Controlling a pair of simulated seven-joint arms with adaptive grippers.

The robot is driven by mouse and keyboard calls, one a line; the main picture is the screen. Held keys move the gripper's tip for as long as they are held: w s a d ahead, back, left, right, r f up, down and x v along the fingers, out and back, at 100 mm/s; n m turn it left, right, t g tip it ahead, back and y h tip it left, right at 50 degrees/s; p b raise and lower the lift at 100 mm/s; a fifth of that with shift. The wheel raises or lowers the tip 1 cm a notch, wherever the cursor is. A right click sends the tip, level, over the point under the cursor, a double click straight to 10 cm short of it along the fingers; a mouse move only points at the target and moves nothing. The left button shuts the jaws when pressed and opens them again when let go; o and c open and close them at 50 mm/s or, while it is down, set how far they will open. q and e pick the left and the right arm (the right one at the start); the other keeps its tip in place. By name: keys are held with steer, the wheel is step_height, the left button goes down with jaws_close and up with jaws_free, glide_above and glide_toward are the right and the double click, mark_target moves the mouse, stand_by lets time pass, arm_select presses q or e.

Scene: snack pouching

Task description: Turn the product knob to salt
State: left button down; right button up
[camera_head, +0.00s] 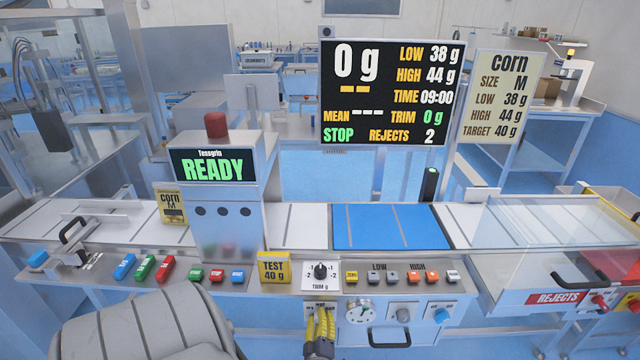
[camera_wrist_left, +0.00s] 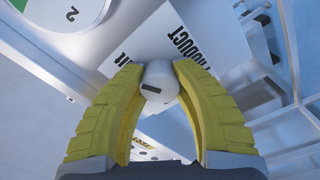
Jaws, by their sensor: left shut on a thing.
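The product knob (camera_wrist_left: 159,80) is a pale round knob with a dark mark on its face, in the left wrist view. It sits in front of a white plate (camera_wrist_left: 176,40) lettered PRODUCT; most of the other lettering is covered. My left gripper (camera_wrist_left: 160,88) has yellow ribbed fingers, shut on the knob from both sides. In the head view my left gripper (camera_head: 321,322) is at the front panel below the TRIM dial, and it hides the knob there. The knob's setting cannot be read. My right gripper is out of view.
Right of my gripper are a round gauge (camera_head: 360,310), a grey knob (camera_head: 403,312), a blue button (camera_head: 441,315) and a dark handle (camera_head: 389,337). The TRIM dial (camera_head: 320,272) is just above. The sign (camera_head: 500,95) reads corn; the tower screen (camera_head: 213,168) reads READY.

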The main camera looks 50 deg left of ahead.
arm_select(q)
steer(key=c, duration=0.9)
jaws_free()
steer(key=v, duration=1.2)
